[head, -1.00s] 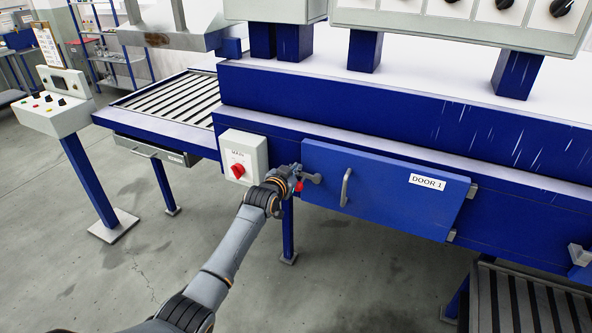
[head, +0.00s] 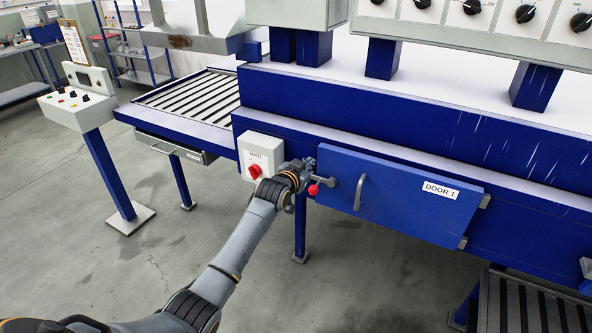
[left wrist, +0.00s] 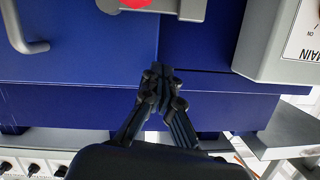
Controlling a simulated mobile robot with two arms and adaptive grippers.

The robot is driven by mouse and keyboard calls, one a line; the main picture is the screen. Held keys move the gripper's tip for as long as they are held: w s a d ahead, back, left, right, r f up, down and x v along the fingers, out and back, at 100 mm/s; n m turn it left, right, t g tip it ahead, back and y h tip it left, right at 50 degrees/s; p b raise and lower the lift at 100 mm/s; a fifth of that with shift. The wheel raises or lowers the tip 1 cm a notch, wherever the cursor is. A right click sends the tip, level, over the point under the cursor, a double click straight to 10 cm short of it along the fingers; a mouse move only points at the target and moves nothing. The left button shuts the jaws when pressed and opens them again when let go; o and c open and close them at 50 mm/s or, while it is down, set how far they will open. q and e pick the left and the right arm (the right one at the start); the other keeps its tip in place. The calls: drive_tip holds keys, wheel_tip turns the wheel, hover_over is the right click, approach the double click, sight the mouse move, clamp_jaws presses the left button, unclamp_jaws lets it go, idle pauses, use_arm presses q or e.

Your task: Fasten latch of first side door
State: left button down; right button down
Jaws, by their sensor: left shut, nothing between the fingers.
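Side door 1 (head: 405,200) is a blue panel labelled DOOR 1 with a grey bar handle (head: 359,191). It appears to lie against the blue frame. A grey latch (head: 325,181) with a red knob (head: 313,190) sits at the door's left edge; its grey end appears to overlap the panel. My left gripper (head: 308,166) is shut and empty, just above the latch in the head view. In the left wrist view the shut fingertips (left wrist: 161,70) point at the blue frame, near the latch (left wrist: 170,8), whose top is cut off. Contact cannot be told. My right gripper is not in view.
A MAIN switch box (head: 260,156) with a red knob stands close left of my left gripper. A roller conveyor (head: 190,100) and a control pedestal (head: 80,108) are further left. The floor in front of the door is clear.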

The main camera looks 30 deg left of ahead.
use_arm(q)
drive_tip(key=b+v, duration=0.1)
drive_tip(key=v, duration=0.7)
drive_tip(key=shift+a+b, duration=0.2)
drive_tip(key=shift+b, duration=0.15)
drive_tip(key=s+d+f+g+b, duration=0.15)
drive_tip(key=s+f, duration=0.35)
drive_tip(key=f, duration=0.8)
drive_tip(key=s+f+g, duration=0.3)
drive_tip(key=s+f, duration=0.3)
drive_tip(key=f, duration=0.8)
drive_tip(key=s+d+f+g+b, duration=0.15)
drive_tip(key=s+f, duration=0.35)
drive_tip(key=f, duration=0.8)
drive_tip(key=s+d+f+g, duration=0.1)
drive_tip(key=s+f+g, duration=0.1)
drive_tip(key=s+f, duration=0.6)
drive_tip(key=s+d+f+g+b, duration=0.1)
drive_tip(key=s+f, duration=0.7)
drive_tip(key=s, duration=1.3)
drive_tip(key=s+d+f+g, duration=0.3)
drive_tip(key=s+f+g, duration=0.2)
drive_tip(key=s+f, duration=0.4)
drive_tip(key=s, duration=0.5)
drive_tip(key=shift+s+b, duration=0.35)
drive_tip(key=shift+b, duration=0.05)
